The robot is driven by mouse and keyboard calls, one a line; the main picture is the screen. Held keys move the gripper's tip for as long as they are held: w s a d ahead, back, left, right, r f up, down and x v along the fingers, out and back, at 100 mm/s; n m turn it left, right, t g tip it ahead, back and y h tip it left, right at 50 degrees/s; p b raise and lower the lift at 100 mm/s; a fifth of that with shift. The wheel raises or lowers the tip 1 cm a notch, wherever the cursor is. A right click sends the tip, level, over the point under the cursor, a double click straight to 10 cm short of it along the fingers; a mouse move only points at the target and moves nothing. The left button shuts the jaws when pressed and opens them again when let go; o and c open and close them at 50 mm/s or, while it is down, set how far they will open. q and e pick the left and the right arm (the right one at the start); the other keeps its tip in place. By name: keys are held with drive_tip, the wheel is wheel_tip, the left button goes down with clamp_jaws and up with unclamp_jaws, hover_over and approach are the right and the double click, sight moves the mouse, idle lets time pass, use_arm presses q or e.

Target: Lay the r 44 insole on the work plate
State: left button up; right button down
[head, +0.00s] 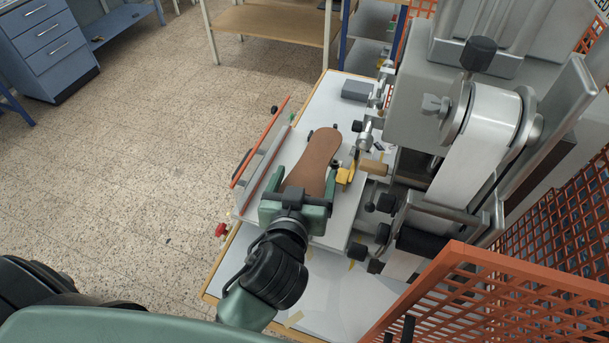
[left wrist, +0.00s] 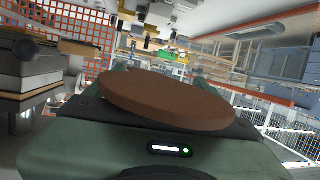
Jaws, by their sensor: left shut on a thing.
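The brown insole (head: 315,163) extends away from my left gripper (head: 296,203), which is shut on its near end. In the left wrist view the insole (left wrist: 166,99) shows as a brown rounded slab above the gripper body. The insole lies over the pale work plate (head: 340,205) beside the stamping machine; I cannot tell whether it touches the plate. My right gripper is not in view.
The grey stamping machine (head: 480,140) stands close on the right, with a wooden handle (head: 373,167). An orange mesh guard (head: 470,300) is at the lower right. An orange-edged rail (head: 260,142) borders the left side. A grey box (head: 357,90) sits at the table's far end.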

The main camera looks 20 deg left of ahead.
use_arm(q)
wheel_tip(320, 180, down, 2)
drive_tip(key=shift+f+b, duration=0.1)
drive_tip(key=shift+b, duration=0.6)
wheel_tip(320, 180, down, 3)
drive_tip(key=b, duration=0.2)
drive_tip(key=shift+f+b, duration=0.2)
drive_tip(key=shift+b, duration=0.15)
drive_tip(key=shift+f+b, duration=1.1)
drive_tip(key=shift+f, duration=0.35)
drive_tip(key=shift+f, duration=0.2)
drive_tip(key=o, duration=1.3)
drive_tip(key=shift+c, duration=0.2)
